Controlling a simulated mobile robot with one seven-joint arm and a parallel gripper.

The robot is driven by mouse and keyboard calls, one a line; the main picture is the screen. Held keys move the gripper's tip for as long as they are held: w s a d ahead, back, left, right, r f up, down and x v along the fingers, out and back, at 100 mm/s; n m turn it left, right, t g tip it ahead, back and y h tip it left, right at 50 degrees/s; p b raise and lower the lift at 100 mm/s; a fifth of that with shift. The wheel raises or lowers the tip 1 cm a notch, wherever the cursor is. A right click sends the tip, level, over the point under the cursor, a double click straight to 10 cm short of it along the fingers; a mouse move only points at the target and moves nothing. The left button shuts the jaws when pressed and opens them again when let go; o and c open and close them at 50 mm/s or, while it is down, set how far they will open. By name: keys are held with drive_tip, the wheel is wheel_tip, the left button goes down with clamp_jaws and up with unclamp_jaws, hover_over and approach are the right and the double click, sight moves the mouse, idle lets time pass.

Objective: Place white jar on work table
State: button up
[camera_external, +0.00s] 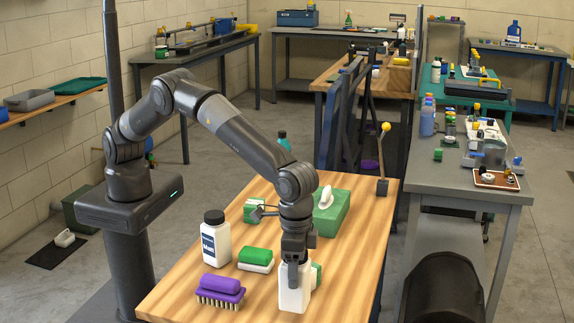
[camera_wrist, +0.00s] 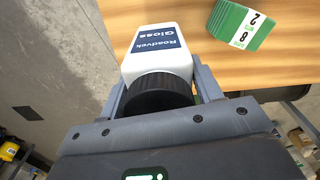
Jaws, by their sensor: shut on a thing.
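The white jar (camera_external: 293,291) is at the front right part of the wooden work table (camera_external: 345,270), upright, at or just above its top; I cannot tell whether its base touches. In the wrist view the jar (camera_wrist: 155,50) shows a blue "Roadvek Gloss" label and a black ribbed cap. My gripper (camera_external: 294,272) comes from above and is shut on the jar, its fingers on either side near the cap. In the wrist view my gripper (camera_wrist: 158,85) frames the cap.
A green block (camera_external: 316,274) stands close beside the jar. A purple brush (camera_external: 220,288), a green-and-white sponge (camera_external: 256,259), another white bottle (camera_external: 216,243) with a black cap and a green box (camera_external: 333,213) are around it. The table's front right corner is clear.

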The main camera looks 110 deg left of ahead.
drive_tip(key=shift+f, duration=1.9)
drive_tip(key=o, duration=1.3)
drive_tip(key=shift+f, duration=0.15)
drive_tip(key=shift+o, duration=0.2)
